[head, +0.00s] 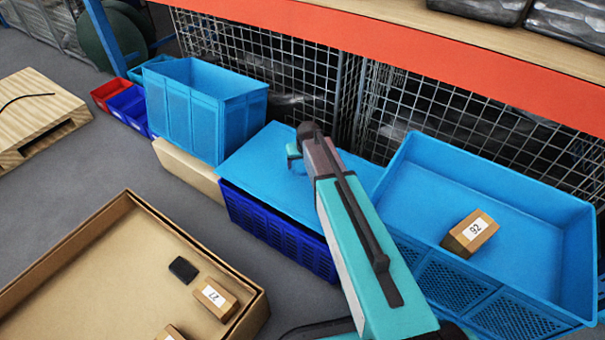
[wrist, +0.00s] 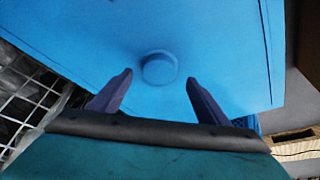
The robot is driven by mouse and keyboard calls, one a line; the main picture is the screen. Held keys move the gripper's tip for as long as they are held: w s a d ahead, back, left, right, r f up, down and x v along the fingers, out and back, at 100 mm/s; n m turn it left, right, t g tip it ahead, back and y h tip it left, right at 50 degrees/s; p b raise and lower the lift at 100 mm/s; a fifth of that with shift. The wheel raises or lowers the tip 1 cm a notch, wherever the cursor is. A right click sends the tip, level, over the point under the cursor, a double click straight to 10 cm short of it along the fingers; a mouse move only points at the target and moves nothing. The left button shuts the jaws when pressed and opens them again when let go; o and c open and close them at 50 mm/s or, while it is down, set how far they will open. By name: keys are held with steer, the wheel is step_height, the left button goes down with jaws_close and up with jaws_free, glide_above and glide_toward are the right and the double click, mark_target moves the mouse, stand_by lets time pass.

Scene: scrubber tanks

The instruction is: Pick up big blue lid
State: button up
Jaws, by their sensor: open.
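The big blue lid (head: 262,170) lies flat on top of a dark blue slatted crate (head: 280,232) in the middle of the head view. In the wrist view the lid (wrist: 100,42) fills most of the upper picture, with a round blue knob (wrist: 160,68) on it. My gripper (wrist: 158,82) is open, its two dark fingers pointing at the lid with the knob between and slightly beyond the tips. No contact with the knob shows.
A tall blue bin (head: 205,118) stands left of the lid. A large light blue crate (head: 545,235) on the right holds a wooden block (head: 470,234). Wire mesh (head: 300,75) and an orange shelf beam (head: 420,55) stand behind. A cardboard box (head: 80,245) sits at front left.

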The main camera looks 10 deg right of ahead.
mark_target(302, 167)
steer(key=x, duration=0.4)
steer(key=shift+d+b, duration=0.1)
steer(key=shift+b, duration=0.2)
steer(key=c, duration=1.7)
